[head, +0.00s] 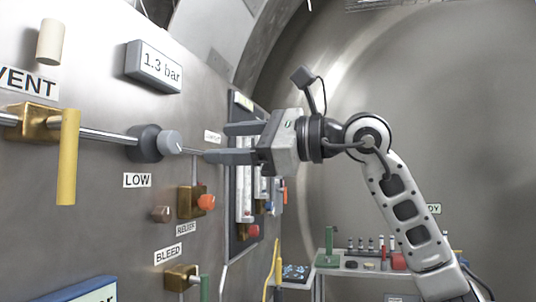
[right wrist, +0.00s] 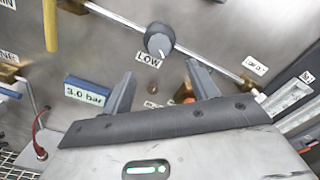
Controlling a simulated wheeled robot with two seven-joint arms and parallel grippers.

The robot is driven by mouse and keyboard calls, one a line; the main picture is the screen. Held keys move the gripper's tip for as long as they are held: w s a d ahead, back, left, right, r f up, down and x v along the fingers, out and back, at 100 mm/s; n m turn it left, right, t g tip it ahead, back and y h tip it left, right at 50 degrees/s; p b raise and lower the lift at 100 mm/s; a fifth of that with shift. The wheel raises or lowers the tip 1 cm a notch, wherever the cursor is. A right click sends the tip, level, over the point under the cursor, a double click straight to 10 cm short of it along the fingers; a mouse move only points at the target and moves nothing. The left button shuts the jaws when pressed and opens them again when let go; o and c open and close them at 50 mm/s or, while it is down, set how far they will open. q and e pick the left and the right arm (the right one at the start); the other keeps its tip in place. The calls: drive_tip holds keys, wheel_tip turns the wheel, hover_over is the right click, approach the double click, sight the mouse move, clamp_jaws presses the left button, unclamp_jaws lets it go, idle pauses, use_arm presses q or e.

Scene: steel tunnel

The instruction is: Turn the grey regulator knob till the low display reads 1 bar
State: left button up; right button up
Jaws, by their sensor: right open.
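The grey regulator knob (head: 169,143) sticks out from a darker round body on the panel, above the LOW label (head: 137,180). It also shows in the right wrist view (right wrist: 158,45), with a light pointer mark on its face. The low display (head: 154,67) above it reads 1.3 bar. My right gripper (head: 216,143) is open and empty. Its fingers point at the panel, to the right of the knob and apart from it. In the right wrist view the knob lies beyond the fingertips (right wrist: 158,80). My left gripper is not in view.
A yellow vent lever (head: 68,157) stands left of the knob on a brass valve. Below are an orange relief knob (head: 206,202) and the bleed valve (head: 180,278). A second display (right wrist: 86,93) reads 3.0 bar. A bench (head: 345,265) with small items stands behind.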

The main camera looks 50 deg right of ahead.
use_arm(q)
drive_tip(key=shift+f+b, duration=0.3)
drive_tip(key=shift+b, duration=0.55)
use_arm(e)
drive_tip(key=v, duration=0.6)
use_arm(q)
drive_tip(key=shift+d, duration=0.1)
